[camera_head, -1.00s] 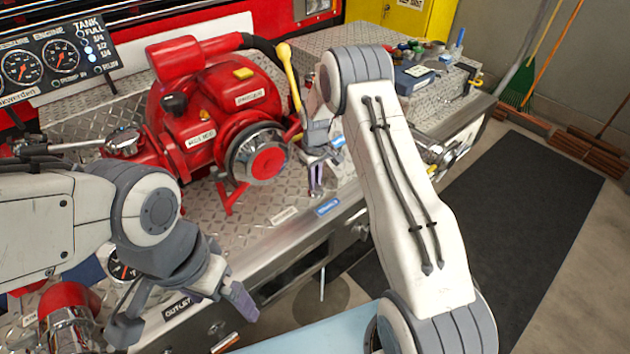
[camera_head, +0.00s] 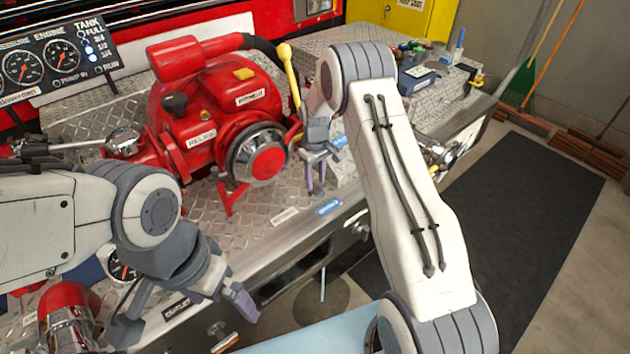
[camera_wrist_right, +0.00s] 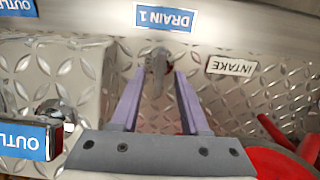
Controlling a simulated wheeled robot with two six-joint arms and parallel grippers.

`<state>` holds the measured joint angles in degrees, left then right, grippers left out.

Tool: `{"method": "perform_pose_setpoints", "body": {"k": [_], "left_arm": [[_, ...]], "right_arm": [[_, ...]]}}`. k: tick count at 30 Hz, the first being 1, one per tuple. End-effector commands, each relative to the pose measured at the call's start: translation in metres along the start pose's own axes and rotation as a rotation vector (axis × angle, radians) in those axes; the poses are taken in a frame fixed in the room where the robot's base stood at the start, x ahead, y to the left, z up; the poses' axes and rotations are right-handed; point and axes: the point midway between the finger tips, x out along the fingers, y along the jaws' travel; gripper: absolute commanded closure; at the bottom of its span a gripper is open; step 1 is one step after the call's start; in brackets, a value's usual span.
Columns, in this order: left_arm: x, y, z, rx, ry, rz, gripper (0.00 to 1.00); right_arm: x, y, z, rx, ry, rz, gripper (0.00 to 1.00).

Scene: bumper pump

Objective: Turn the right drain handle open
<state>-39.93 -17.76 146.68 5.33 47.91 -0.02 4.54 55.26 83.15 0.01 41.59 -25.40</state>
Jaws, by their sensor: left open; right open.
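The drain handle (camera_wrist_right: 158,72) is a small grey lever beside the blue DRAIN 1 label (camera_wrist_right: 166,18), which the right wrist view shows upside down. My right gripper (camera_wrist_right: 159,78) is open, with its purple fingertips on either side of the handle. I cannot tell whether they touch it. In the head view my right gripper (camera_head: 316,188) points down near the bumper's front edge, just above the blue label (camera_head: 329,207); the handle is not clear there. My left gripper (camera_head: 240,298) is open and empty at the lower left, in front of the bumper.
The red pump (camera_head: 215,125) stands just left of my right gripper, with a yellow-topped lever (camera_head: 288,65) behind. Dark floor mat (camera_head: 530,200) lies clear at right.

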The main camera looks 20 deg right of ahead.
Motion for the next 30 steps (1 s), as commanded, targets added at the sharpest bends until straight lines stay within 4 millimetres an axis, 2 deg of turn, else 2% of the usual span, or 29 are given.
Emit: {"method": "perform_pose_setpoints", "body": {"k": [9, 15, 20, 30], "left_arm": [[0.009, -0.001, 0.001, 0.000, 0.000, 0.000, 0.00], [0.012, -0.001, 0.001, 0.000, 0.000, 0.000, 0.00], [0.012, -0.001, 0.001, 0.000, 0.000, 0.000, 0.00], [0.012, -0.001, 0.001, 0.000, 0.000, 0.000, 0.00]], "right_arm": [[-0.062, 0.000, -0.001, -0.001, 0.006, 0.003, 0.55], [-0.088, -0.001, -0.001, -0.001, 0.002, 0.001, 0.55], [-0.095, -0.001, -0.001, -0.001, 0.002, 0.001, 0.55], [-0.095, -0.001, -0.001, -0.001, 0.001, 0.000, 0.55]]}}
